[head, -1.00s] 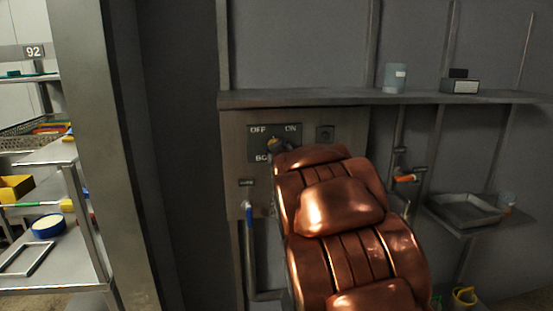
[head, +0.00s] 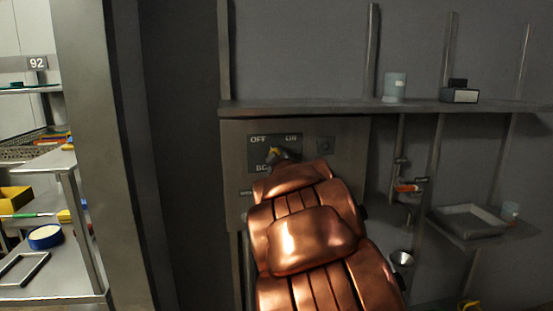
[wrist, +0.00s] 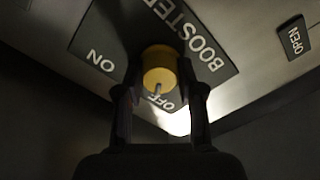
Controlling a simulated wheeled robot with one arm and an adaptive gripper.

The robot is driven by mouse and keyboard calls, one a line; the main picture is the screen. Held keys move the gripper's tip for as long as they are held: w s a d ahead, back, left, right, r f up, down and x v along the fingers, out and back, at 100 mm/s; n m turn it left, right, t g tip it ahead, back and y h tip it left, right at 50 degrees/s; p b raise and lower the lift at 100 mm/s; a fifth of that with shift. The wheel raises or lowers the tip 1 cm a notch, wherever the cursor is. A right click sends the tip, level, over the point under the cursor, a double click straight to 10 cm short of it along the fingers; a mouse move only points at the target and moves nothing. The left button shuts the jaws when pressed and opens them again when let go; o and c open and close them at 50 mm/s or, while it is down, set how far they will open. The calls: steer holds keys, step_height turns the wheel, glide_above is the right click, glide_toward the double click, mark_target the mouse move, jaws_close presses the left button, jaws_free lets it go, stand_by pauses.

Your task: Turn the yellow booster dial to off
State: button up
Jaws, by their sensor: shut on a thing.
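The yellow booster dial (wrist: 159,68) sits on a dark plate (wrist: 88,48) marked ON, OFF and BOOSTER. In the wrist view a dark mark on the dial points down toward the word OFF. My gripper (wrist: 160,88) has one finger on each side of the dial and is shut on it. In the head view only a small yellow part of the dial (head: 274,151) shows, pointing up and left toward OFF. My copper-coloured arm hides the lower part of the plate and some of the BOOSTER label there.
A shelf (head: 340,107) runs above the panel, with a grey cup (head: 395,87) and a small box (head: 460,95) on it. A tray (head: 465,221) and an orange-handled valve (head: 407,188) are at the right. A grey post (head: 100,150) stands at the left.

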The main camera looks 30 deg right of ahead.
steer(key=o, duration=1.1)
steer(key=shift+o, duration=0.2)
steer(key=v, duration=1.2)
